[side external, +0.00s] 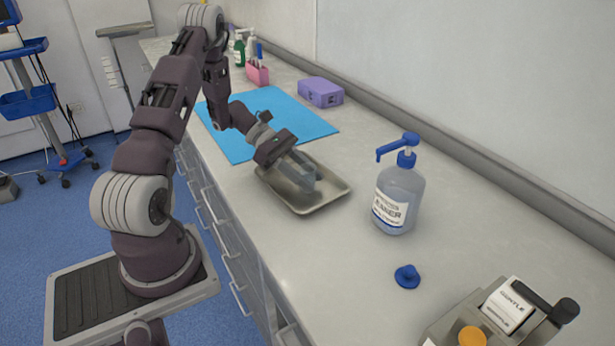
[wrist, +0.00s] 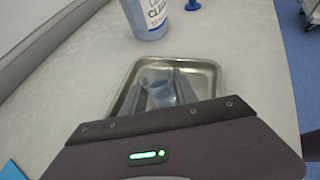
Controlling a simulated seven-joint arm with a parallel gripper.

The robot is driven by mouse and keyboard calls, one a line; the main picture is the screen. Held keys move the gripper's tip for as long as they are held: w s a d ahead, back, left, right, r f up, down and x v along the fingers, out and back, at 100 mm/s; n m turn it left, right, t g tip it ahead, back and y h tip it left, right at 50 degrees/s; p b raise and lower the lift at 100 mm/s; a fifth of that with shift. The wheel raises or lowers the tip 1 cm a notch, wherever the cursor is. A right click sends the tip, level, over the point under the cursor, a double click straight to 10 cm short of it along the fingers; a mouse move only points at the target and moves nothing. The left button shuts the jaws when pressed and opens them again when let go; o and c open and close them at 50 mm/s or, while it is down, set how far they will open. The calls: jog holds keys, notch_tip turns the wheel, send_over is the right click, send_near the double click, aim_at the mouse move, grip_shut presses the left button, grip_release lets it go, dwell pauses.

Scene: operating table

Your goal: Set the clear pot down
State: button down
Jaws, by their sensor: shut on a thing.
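The clear pot (wrist: 157,76) is see-through and faintly blue. In the wrist view it sits between the two fingers of my gripper (wrist: 159,92), which is shut on it. In the side view my gripper (side external: 300,172) points down over the metal tray (side external: 335,198), and the pot is hard to make out between the fingers. The tray is shallow and rectangular, and also shows in the wrist view (wrist: 211,68). I cannot tell whether the pot touches the tray floor. The fingers hide part of the pot.
A pump bottle (side external: 398,200) stands right of the tray, with a blue cap (side external: 407,276) nearer the camera. A blue mat (side external: 290,115) lies behind the tray, and a purple box (side external: 320,93) beyond it. A grey holder (side external: 470,318) is at front right. Bare counter surrounds the cap.

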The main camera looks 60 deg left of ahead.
jog(key=shift+f, duration=0.1)
jog(key=c, duration=0.9)
grip_release()
jog(key=shift+c, duration=0.2)
